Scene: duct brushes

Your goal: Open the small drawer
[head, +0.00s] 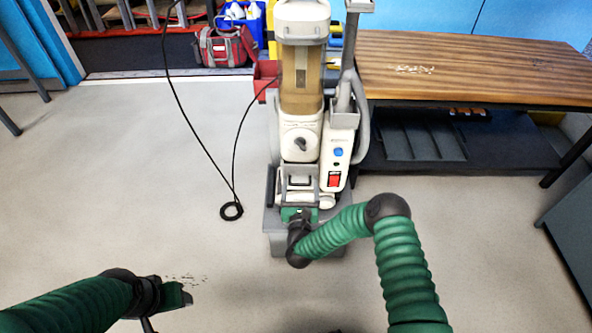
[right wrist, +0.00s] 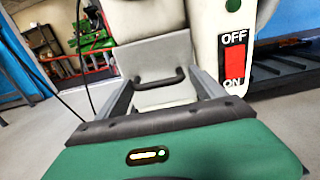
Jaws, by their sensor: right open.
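The small drawer (head: 298,183) is a pale front with a dark bar handle, low on a tall grey and white machine. It also shows in the right wrist view (right wrist: 158,92), with its handle near the middle of the picture. It looks shut. My right gripper (head: 298,206) is open, right in front of and a little below the drawer, with nothing seen in it. Whether it touches the drawer I cannot tell. My left gripper (head: 174,296) is low at the left, far from the machine; its jaws are too unclear to judge.
The machine (head: 303,85) has a red and white ON/OFF switch (head: 334,180) to the right of the drawer. A black cable (head: 231,211) lies coiled on the floor at left. A wooden bench (head: 470,70) stands at right. The floor at left is mostly clear.

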